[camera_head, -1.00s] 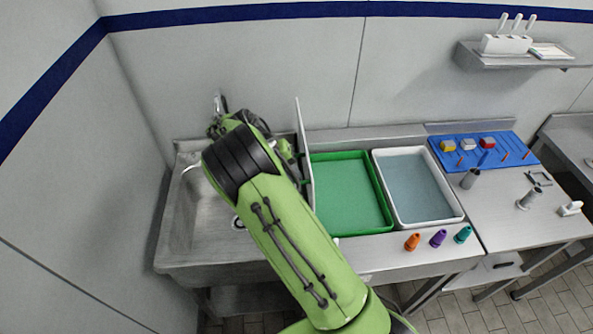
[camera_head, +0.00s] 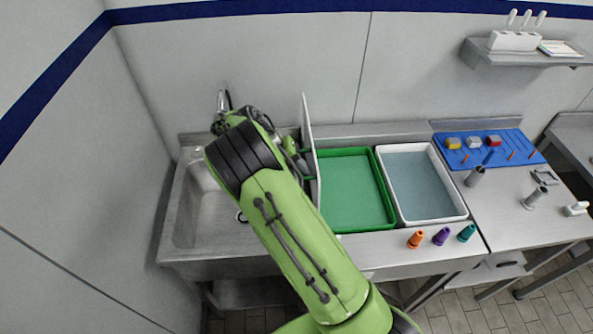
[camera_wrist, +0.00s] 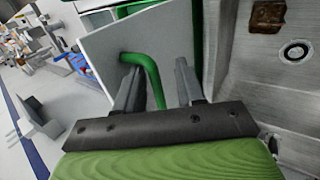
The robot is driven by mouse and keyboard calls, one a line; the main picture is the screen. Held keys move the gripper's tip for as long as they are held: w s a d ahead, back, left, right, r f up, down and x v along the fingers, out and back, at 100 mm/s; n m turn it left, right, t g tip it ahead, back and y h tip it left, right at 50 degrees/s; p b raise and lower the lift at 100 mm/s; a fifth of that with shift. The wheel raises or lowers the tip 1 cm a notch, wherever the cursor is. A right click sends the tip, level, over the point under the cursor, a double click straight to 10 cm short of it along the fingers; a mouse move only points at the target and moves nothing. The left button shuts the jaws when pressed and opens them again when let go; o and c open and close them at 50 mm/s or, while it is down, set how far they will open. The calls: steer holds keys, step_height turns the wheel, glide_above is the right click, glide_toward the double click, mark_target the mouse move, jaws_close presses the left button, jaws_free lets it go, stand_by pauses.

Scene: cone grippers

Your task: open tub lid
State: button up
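The green tub (camera_head: 352,190) sits on the counter, its inside in plain view. Its flat grey-white lid (camera_head: 311,150) stands upright at the tub's left edge. In the wrist view the lid (camera_wrist: 178,42) shows its face with a bent green handle (camera_wrist: 152,72). My gripper (camera_wrist: 159,70) is in front of that face, its two dark fingers spread apart. The handle appears between the fingers, closer to the left one; I cannot tell whether they touch. In the head view my arm hides the fingers and the handle.
A metal sink (camera_head: 195,205) lies left of the tub, with a tap (camera_head: 222,100) behind it. A white tub (camera_head: 420,185) of bluish liquid stands right of the green one. Orange (camera_head: 416,239), purple (camera_head: 441,236) and teal (camera_head: 466,232) cones stand in front.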

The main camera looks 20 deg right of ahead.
steer(key=shift+r, duration=0.1)
steer(key=v, duration=1.5)
steer(key=shift+a+r, duration=0.25)
